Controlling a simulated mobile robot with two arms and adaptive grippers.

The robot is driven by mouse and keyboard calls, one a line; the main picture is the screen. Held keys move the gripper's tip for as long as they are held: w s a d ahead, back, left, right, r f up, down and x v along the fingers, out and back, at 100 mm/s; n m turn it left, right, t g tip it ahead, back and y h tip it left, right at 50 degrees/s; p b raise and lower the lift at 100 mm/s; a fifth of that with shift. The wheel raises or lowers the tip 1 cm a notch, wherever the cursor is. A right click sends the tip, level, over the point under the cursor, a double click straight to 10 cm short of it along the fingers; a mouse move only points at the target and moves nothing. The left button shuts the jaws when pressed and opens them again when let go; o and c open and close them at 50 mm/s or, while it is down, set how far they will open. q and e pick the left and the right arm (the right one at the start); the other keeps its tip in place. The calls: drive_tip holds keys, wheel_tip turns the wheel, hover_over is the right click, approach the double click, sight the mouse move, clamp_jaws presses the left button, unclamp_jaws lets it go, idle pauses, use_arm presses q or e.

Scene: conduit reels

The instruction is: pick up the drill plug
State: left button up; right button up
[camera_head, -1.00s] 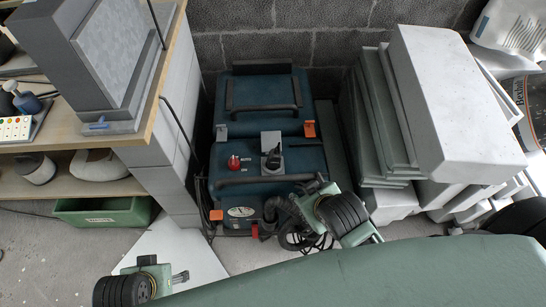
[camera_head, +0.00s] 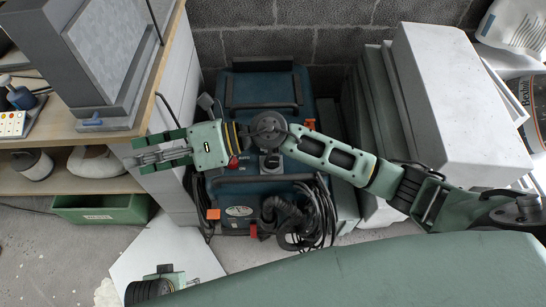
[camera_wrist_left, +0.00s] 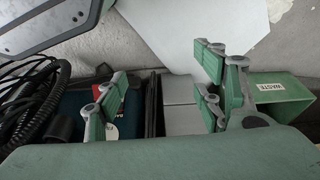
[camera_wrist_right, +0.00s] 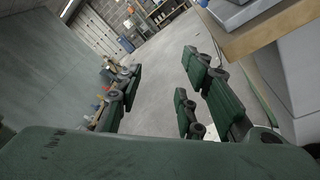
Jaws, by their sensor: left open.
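A dark knob- or plug-like piece (camera_head: 270,165) shows on the grey panel on top of the blue machine (camera_head: 262,88), partly hidden by my right arm. I cannot tell whether it is the drill plug. My right gripper (camera_head: 152,153) is open and empty, left of the machine in front of the shelf unit. In the right wrist view its fingers (camera_wrist_right: 155,92) stand wide apart, with no plug between them. My left gripper (camera_head: 188,283) is low at the bottom left, above the white board. In the left wrist view its fingers (camera_wrist_left: 155,92) are open and empty.
Black hose and cable (camera_head: 305,215) lie coiled at the machine's front. White and grey slabs (camera_head: 455,100) stand on the right. A green bin (camera_head: 105,208) sits under the wooden shelf (camera_head: 75,180). A white board (camera_head: 160,250) lies on the floor.

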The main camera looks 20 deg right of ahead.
sight(273, 157)
drive_tip(key=w+d+f+n+h, duration=0.1)
drive_tip(key=d+f+n+h, duration=0.1)
drive_tip(key=d+f+h, duration=0.2)
drive_tip(key=w+d+f+n+g+h, duration=0.1)
drive_tip(key=d+f+n+h, duration=0.1)
drive_tip(key=d+f+h, duration=0.2)
drive_tip(key=w+d+f+n+g+h, duration=0.1)
drive_tip(key=w+d+f+n+h, duration=0.1)
drive_tip(key=d+f, duration=0.7)
drive_tip(key=shift+n+h, duration=0.5)
drive_tip(key=shift+h, duration=0.8)
drive_tip(key=w+d+h, duration=0.1)
drive_tip(key=d, duration=0.2)
drive_tip(key=w+d+h, duration=0.1)
drive_tip(key=d+h, duration=0.1)
drive_tip(key=d, duration=0.2)
drive_tip(key=w+d+h, duration=0.1)
drive_tip(key=d, duration=0.3)
drive_tip(key=shift+w+f+h, duration=0.2)
drive_tip(key=shift+f+h, duration=0.1)
wheel_tip(273, 157, down, 7)
drive_tip(key=shift+w+f+b, duration=0.1)
drive_tip(key=shift+w+b, duration=0.05)
drive_tip(key=shift+b, duration=0.5)
drive_tip(key=shift+f, duration=0.2)
use_arm(q)
drive_tip(key=f, duration=0.3)
drive_tip(key=shift+s+d+f, duration=0.15)
drive_tip(key=shift+s+f, duration=0.05)
